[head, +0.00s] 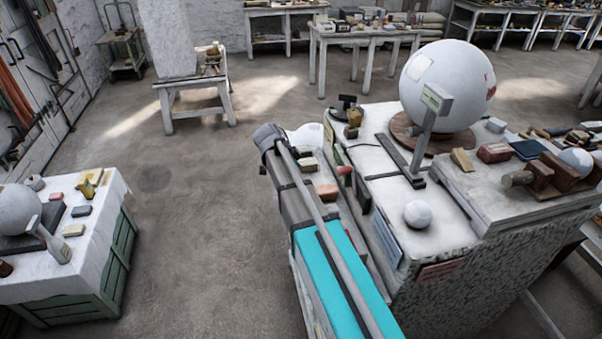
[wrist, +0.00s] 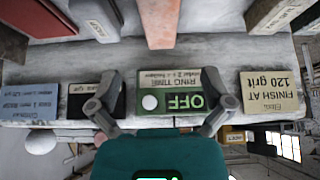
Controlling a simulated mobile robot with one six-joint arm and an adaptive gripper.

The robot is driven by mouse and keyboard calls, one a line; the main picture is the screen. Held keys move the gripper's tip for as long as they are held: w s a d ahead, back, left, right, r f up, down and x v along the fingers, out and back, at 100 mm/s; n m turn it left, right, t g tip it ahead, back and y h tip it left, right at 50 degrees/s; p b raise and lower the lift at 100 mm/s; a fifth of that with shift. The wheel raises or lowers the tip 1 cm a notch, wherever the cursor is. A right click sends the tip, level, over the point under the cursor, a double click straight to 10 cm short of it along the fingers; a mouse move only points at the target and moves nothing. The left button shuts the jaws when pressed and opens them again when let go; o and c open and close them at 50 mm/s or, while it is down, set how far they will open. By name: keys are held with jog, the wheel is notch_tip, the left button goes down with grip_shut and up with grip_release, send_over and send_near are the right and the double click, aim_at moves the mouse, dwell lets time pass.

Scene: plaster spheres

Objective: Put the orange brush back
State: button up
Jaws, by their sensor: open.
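No orange brush shows clearly in either view. A salmon-orange piece (wrist: 160,22) points down from the top middle of the wrist view; I cannot tell whether it is part of the brush. An orange-brown block-like thing (head: 326,191) lies beside my arm in the head view. My gripper (wrist: 160,108) is open and empty, its two fingers spread in front of a green panel (wrist: 178,92) reading "RING TIME" and "OFF", upside down. In the head view my teal and grey arm reaches along the workbench's left side, and I cannot make out the fingers there.
The workbench (head: 440,213) carries a large white sphere (head: 447,85), a small white ball (head: 418,214) and several blocks. A "120 grit" label (wrist: 270,92) is right of the panel. A draped table (head: 95,245) stands left; floor between is clear.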

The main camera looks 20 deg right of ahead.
jog(key=s+a+f+n+y, duration=0.1)
jog(key=s+a+n+y, duration=0.2)
jog(key=s+n, duration=0.6)
jog(key=s+a+f+n+y, duration=0.2)
jog(key=s+a+n+y, duration=0.1)
jog(key=s+n, duration=0.6)
jog(key=s, duration=0.3)
jog(key=shift+s+n+y, duration=0.2)
jog(key=shift+n+y, duration=0.1)
